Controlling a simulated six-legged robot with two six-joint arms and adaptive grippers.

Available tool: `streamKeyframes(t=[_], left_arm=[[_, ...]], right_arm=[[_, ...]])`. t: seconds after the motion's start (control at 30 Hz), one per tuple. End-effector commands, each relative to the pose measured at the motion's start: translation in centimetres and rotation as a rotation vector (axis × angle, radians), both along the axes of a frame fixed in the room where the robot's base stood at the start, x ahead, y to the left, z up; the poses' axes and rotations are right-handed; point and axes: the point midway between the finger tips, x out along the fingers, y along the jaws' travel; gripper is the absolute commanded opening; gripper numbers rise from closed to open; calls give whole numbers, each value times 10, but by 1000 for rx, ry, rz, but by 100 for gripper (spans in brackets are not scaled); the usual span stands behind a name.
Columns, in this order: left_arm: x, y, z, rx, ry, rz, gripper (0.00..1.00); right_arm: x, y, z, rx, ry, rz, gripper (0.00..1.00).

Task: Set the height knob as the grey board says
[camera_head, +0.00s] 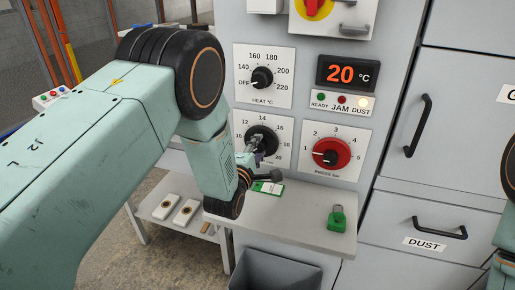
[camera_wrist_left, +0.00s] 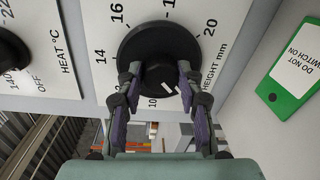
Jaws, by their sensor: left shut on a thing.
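The black height knob (camera_head: 262,139) is on a white plate on the grey cabinet front, its scale in mm. It is also in the left wrist view (camera_wrist_left: 158,48), with numbers around it. My left gripper (camera_head: 254,152) is at this knob, its two fingers (camera_wrist_left: 162,90) closed on either side of it. A short white mark shows on the knob between the fingers, near the 10; its exact reading I cannot tell. My right gripper is out of view; only part of my right arm shows at the right edge. I see no readable grey board.
The heat knob (camera_head: 262,78) is above, the red pressure knob (camera_head: 332,154) to the right. A display (camera_head: 346,74) reads 20 °C, with lamps below. A green tag (camera_head: 269,188) and green padlock (camera_head: 337,218) lie on the shelf (camera_head: 300,233). A dark bin (camera_head: 275,272) stands below.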

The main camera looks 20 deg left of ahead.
Motion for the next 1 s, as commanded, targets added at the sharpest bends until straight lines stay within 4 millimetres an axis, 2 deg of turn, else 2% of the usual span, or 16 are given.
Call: streamKeyframes(t=[0.27, 0.3, 0.57, 0.87, 1.0], left_arm=[[1, 1, 3, -3, -7, 2, 5], [1, 1, 3, -3, -7, 1, 37], [1, 0, 1, -1, -4, 1, 59], [0, 0, 0, 0, -1, 0, 60], [-9, 0, 0, 0, 2, 0, 60]], right_arm=[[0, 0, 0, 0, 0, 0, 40], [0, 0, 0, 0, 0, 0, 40], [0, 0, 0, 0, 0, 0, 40], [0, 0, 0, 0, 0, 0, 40], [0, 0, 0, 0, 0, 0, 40]])
